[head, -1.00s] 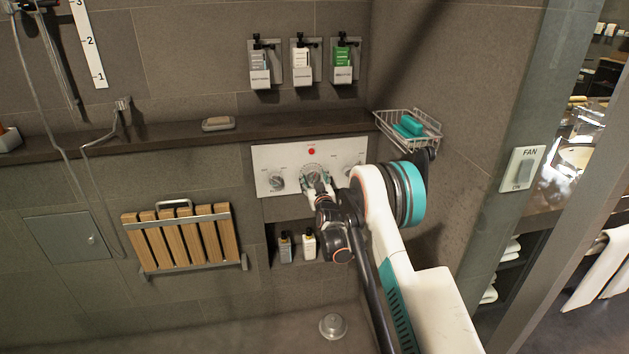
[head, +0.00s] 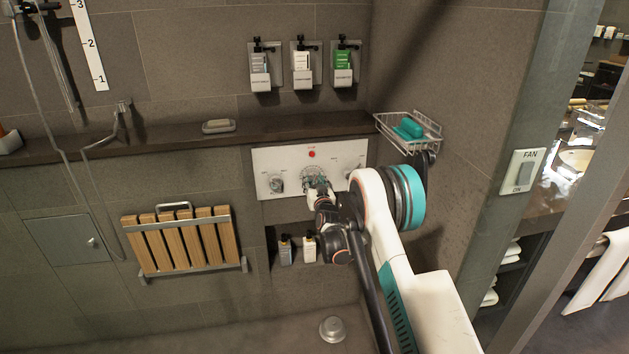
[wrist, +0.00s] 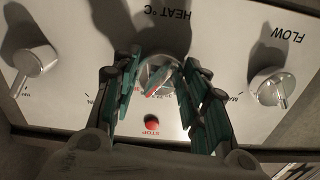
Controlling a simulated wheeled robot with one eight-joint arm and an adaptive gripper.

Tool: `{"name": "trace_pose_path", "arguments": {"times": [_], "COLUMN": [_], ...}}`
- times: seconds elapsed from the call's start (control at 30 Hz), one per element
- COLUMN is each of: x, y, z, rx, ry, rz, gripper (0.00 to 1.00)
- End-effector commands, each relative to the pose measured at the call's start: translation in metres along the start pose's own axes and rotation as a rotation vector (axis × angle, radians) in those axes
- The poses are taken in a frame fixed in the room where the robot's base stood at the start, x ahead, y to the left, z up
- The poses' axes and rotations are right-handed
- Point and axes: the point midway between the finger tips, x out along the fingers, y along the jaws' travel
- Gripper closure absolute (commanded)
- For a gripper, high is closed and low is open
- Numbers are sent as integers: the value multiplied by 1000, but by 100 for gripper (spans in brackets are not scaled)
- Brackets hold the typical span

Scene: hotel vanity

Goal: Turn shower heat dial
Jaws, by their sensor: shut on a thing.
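The heat dial (wrist: 157,73) is a round metal knob with a red mark, below the upside-down "HEAT °C" lettering in the wrist view. It sits in the middle of the pale control panel (head: 265,160). My gripper (wrist: 158,82) has its green-padded fingers on both sides of the dial and is shut on it. In the head view my gripper (head: 316,184) covers most of the dial. The exact contact points are partly hidden.
The flow knob (wrist: 270,86) and another metal knob (wrist: 35,65) flank the dial. A red stop button (wrist: 152,125) lies close to the fingers. A ledge (head: 275,126) runs above the panel. A wire soap basket (head: 385,121) hangs to its right.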

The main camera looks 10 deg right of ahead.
Motion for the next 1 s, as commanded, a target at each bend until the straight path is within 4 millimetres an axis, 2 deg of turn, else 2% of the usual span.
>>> {"name": "trace_pose_path", "arguments": {"times": [0.13,0.43,0.47,0.5,0.53,0.87,1.0], "x": [0,0,0,0,0,0,-9], "y": [2,3,3,3,3,1,1], "z": [-1,-1,-1,-1,-1,0,-1], "rx": [84,94,93,93,93,92,92], "ry": [2,2,2,2,2,1,1], "rz": [2,3,3,3,3,1,1], "gripper": [83,83,53,44,39,39,39]}}
